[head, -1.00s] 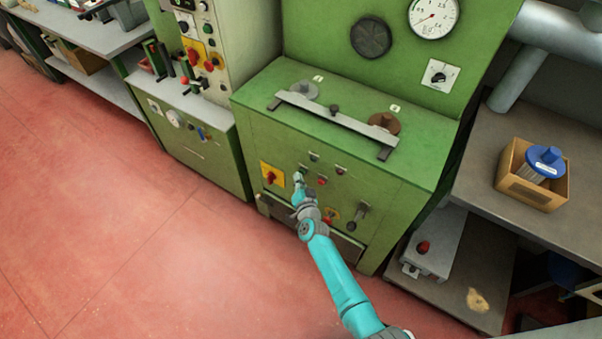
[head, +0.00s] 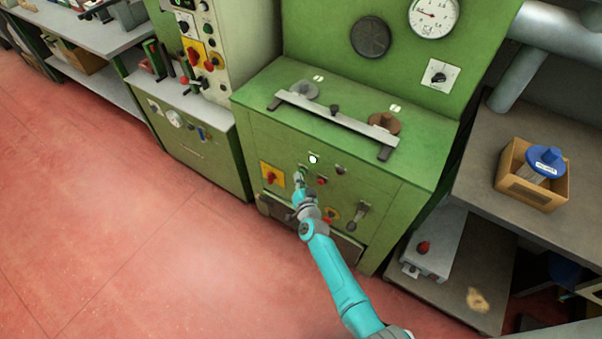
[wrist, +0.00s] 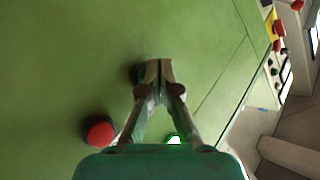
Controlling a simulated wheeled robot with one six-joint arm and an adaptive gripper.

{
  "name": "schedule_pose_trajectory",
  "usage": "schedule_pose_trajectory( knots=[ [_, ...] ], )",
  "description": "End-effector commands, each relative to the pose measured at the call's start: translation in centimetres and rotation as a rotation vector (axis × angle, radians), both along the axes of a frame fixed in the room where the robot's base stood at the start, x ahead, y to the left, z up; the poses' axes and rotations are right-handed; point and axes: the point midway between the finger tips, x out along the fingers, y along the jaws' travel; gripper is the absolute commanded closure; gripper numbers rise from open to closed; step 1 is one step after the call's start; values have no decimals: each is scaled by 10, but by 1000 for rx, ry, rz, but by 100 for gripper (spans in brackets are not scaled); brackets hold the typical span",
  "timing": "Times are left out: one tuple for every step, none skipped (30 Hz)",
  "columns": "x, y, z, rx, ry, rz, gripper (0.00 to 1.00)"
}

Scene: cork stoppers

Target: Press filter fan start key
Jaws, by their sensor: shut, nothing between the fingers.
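My gripper (head: 299,177) is shut and empty, with its tips at the front panel of the green machine (head: 400,192), among small keys and lamps. In the wrist view, the shut fingertips (wrist: 158,68) are at or very near the green face, beside a dark round part (wrist: 136,73) that they partly cover. I cannot tell whether they touch it, or which control is the fan start key. A white lamp (head: 313,159) glows just above the gripper. A red button (head: 322,181) is to the right; a red button (wrist: 99,131) also shows in the wrist view. A bright green-rimmed light (wrist: 174,139) shows between the fingers.
A yellow plate with a red switch (head: 271,175) is left of my gripper. A grey lever (head: 358,214) is lower right. A bar (head: 335,117) crosses the machine top. A shelf at right holds a cardboard box (head: 535,178). Open red floor lies left.

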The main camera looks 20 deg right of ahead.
Motion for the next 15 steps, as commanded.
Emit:
schedule_pose_trajectory(
  knots=[
    [-2, 2, 0, 2, -1, 1, 100],
    [-3, 4, 0, 1, -1, 1, 100],
    [-4, 5, 0, 2, 0, 1, 100],
    [-5, 7, 0, 1, 0, 1, 100],
    [-6, 8, 0, 0, 0, 1, 100],
    [-7, 9, 0, 2, 0, 1, 100],
    [-7, 10, 0, 1, 1, 2, 100],
    [-7, 10, 0, 0, 0, 1, 100],
    [-8, 11, 0, 0, 1, 1, 100],
    [-8, 11, 0, 0, 1, 1, 100],
    [-8, 11, 0, 0, 1, 1, 100],
    [-8, 11, 0, 0, 1, 1, 100],
    [-8, 11, 0, 0, 1, 1, 100],
    [-8, 11, 0, 0, 1, 1, 100],
    [-8, 11, 0, 0, 1, 1, 100]
  ],
)
